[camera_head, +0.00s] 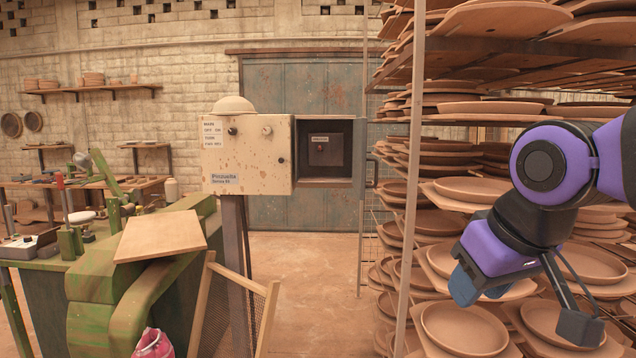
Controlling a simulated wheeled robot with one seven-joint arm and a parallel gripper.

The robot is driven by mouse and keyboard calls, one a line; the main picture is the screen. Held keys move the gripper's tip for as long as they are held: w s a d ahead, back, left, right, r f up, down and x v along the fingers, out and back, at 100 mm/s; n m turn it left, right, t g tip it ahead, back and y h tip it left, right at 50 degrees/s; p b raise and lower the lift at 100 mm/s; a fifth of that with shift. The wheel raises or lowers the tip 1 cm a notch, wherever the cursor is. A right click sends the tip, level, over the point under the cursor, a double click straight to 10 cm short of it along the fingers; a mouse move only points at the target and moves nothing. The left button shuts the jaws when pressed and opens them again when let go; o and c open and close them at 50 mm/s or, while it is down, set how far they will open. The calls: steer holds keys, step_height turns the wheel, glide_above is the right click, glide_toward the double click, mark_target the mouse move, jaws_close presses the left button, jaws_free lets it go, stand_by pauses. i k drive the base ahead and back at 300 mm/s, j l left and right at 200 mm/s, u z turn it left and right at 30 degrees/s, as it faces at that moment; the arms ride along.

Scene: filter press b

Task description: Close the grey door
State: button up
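A cream control box (247,155) stands on a post near the middle of the view. At its right is an open compartment with a dark inside (337,165). The grey door (359,150) stands open at the compartment's right side, seen nearly edge-on. A dark handle (372,173) shows at its outer side. My gripper (480,288) hangs at the right, in front of the rack, well apart from the door and lower than it. I see nothing held in it.
A tall rack (412,200) of clay plates fills the right side, close to my arm. A green machine (130,270) with a wooden board (160,236) and a wooden frame (262,318) stand at the left. Bare floor (315,290) shows below the box.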

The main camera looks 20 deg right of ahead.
mark_target(360, 159)
steer(key=i+l+u, duration=0.15)
steer(key=l, duration=0.55)
steer(key=i+l+u, duration=0.1)
steer(key=l, duration=0.65)
steer(key=i+l+u, duration=0.15)
steer(key=l, duration=0.6)
steer(key=k, duration=0.05)
